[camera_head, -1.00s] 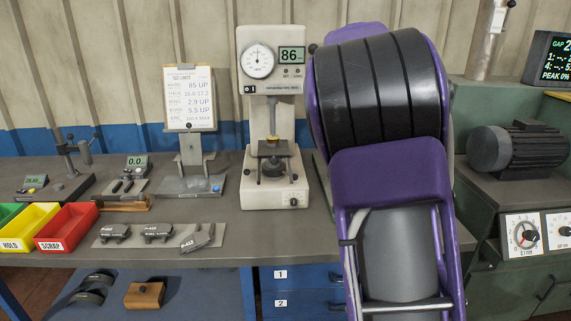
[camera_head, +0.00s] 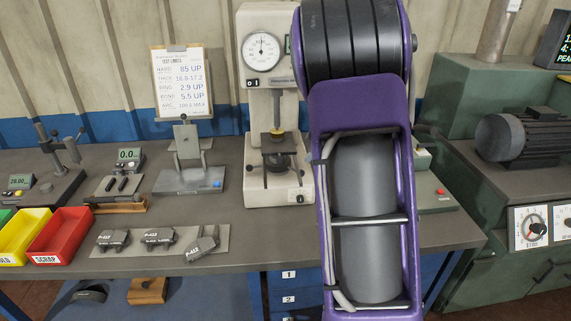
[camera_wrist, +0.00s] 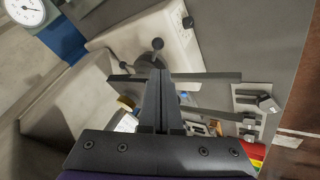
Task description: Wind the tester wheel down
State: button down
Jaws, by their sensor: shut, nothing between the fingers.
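The cream tester (camera_head: 262,25) stands on the bench with a round dial (camera_head: 263,52). Its dark stage (camera_head: 278,146) sits on a dark screw column, below a brass-coloured tip. The wheel (camera_head: 279,170) is low under the stage, partly hidden, with dark ball-ended handles. In the wrist view, dark ball handles (camera_wrist: 157,44) show against the cream body, just beyond my fingertips. My gripper (camera_wrist: 161,72) is shut and empty near the stage and handles. I cannot tell whether it touches the wheel. In the head view my purple arm hides the gripper and the tester's right side.
Brake shoes (camera_head: 158,236) lie on a flat tray (camera_head: 215,238) left of the tester. A red bin (camera_head: 62,235) and a yellow bin (camera_head: 22,236) stand further left. A limits sheet (camera_head: 181,80) stands behind. A motor (camera_head: 514,138) stands on the green cabinet at right.

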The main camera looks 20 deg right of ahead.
jog(key=b+x, duration=0.1)
jog(key=x, duration=0.2)
jog(key=s+b+x, duration=0.1)
jog(key=x, duration=0.2)
jog(key=f+b+x, duration=0.1)
jog(key=x, duration=0.3)
jog(key=shift+s, duration=0.1)
jog(key=shift+n, duration=0.3)
